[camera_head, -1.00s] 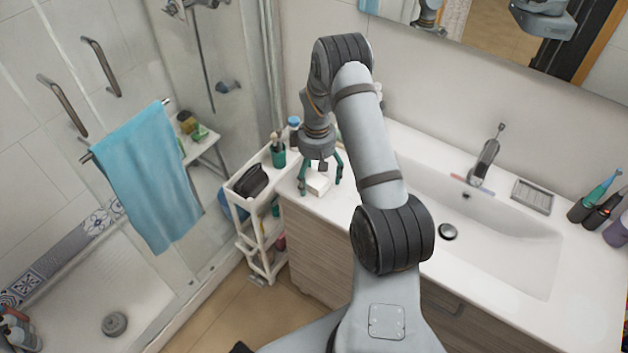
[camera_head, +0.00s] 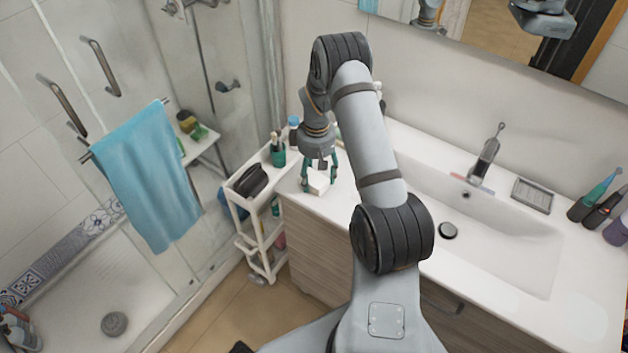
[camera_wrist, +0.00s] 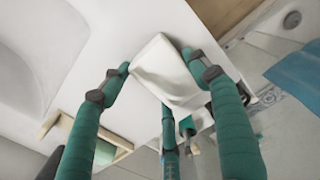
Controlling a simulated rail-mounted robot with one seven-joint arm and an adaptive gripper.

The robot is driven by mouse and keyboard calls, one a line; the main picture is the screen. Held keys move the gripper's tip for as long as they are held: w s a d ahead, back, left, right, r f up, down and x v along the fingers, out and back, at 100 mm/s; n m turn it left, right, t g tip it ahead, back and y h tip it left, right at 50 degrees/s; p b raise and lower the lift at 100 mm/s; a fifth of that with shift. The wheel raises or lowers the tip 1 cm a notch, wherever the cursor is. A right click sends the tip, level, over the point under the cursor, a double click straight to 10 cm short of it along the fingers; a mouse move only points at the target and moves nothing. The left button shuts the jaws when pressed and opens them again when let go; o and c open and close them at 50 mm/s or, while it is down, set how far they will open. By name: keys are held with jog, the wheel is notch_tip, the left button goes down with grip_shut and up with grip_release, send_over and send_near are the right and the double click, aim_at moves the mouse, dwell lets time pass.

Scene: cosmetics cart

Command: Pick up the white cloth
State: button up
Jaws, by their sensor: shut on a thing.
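The white cloth (camera_head: 318,184) is a small, pale folded block at the left end of the washbasin counter. In the wrist view the cloth (camera_wrist: 163,72) sits between my green fingers, its top face creased. My gripper (camera_head: 319,180) points down over it, shut on it with the fingers against its sides. In the wrist view my gripper (camera_wrist: 157,62) has one finger on each side of the cloth and a third finger below it in the picture. I cannot tell whether the cloth still touches the counter.
The white counter (camera_head: 352,215) runs right to the sink basin (camera_head: 500,235) and tap (camera_head: 484,160). Left of the counter stands a white cart (camera_head: 262,235) with a dark pouch (camera_head: 250,181) and a green cup (camera_head: 278,155). A blue towel (camera_head: 148,175) hangs farther left.

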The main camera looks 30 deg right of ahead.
aim_at(320, 174)
jog(key=shift+w+r+b, duration=0.1)
jog(key=shift+r+b, duration=0.25)
jog(key=shift+r, duration=0.15)
jog(key=r, duration=0.1)
jog(key=r+b, duration=0.1)
jog(key=d+r+b, duration=0.1)
jog(key=shift+s+d+r, duration=0.1)
jog(key=shift+s+r, duration=0.1)
jog(key=shift+s, duration=0.05)
jog(key=s+d+r+b, duration=0.2)
jog(key=s+d+r, duration=0.2)
jog(key=d, duration=0.5)
notch_tip(320, 174, up, 3)
jog(key=shift+s+d+f, duration=0.2)
jog(key=shift+s+d, duration=0.05)
jog(key=shift+s, duration=0.05)
jog(key=o, duration=0.5)
jog(key=shift+c, duration=0.2)
jog(key=c, duration=0.4)
